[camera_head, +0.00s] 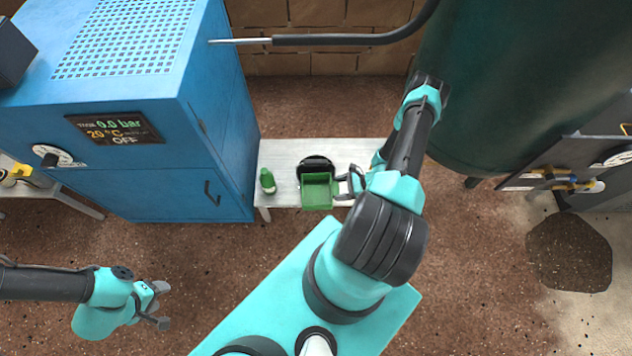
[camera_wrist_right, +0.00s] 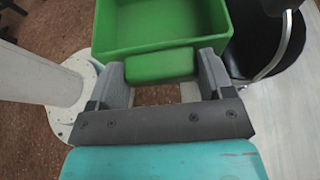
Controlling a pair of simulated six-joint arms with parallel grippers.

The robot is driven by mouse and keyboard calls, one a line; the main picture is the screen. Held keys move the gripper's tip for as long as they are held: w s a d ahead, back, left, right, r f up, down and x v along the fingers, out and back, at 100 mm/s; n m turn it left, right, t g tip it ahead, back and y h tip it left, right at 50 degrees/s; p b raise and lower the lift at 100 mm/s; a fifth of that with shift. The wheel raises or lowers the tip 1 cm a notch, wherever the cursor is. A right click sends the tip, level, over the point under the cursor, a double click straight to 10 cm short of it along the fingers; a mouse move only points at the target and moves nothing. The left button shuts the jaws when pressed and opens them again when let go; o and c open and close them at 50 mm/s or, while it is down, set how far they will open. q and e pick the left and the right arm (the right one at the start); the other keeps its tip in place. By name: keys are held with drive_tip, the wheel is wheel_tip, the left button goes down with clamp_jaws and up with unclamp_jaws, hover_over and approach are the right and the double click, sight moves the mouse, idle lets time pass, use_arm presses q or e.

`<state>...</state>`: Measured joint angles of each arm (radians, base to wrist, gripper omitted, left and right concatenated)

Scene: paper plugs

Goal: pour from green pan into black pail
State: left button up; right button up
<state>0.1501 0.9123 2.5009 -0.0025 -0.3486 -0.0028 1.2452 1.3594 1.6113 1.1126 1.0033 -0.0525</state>
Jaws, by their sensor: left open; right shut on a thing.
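The green pan (camera_head: 317,192) is a square open tray over the front part of the black pail (camera_head: 316,162) in the head view. Its visible inside looks plain green; part of it is cut off in the wrist view (camera_wrist_right: 165,28). My right gripper (camera_wrist_right: 160,75) is shut on the pan's green handle. The black pail also shows at the right of the wrist view (camera_wrist_right: 255,48), with its wire handle. The pan hides part of the pail, and its contents cannot be seen. My left gripper (camera_head: 164,305) is open and empty over the floor at lower left.
The pale bench (camera_head: 282,159) carries the pail and a green bottle (camera_head: 267,181) left of it. A blue cabinet (camera_head: 180,170) stands left of the bench, and a large dark green tank (camera_head: 520,80) stands at right. Open brown floor lies in front.

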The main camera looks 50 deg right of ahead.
drive_tip(key=shift+f, duration=0.15)
idle(0.3)
wheel_tip(320, 180, up, 4)
idle(0.5)
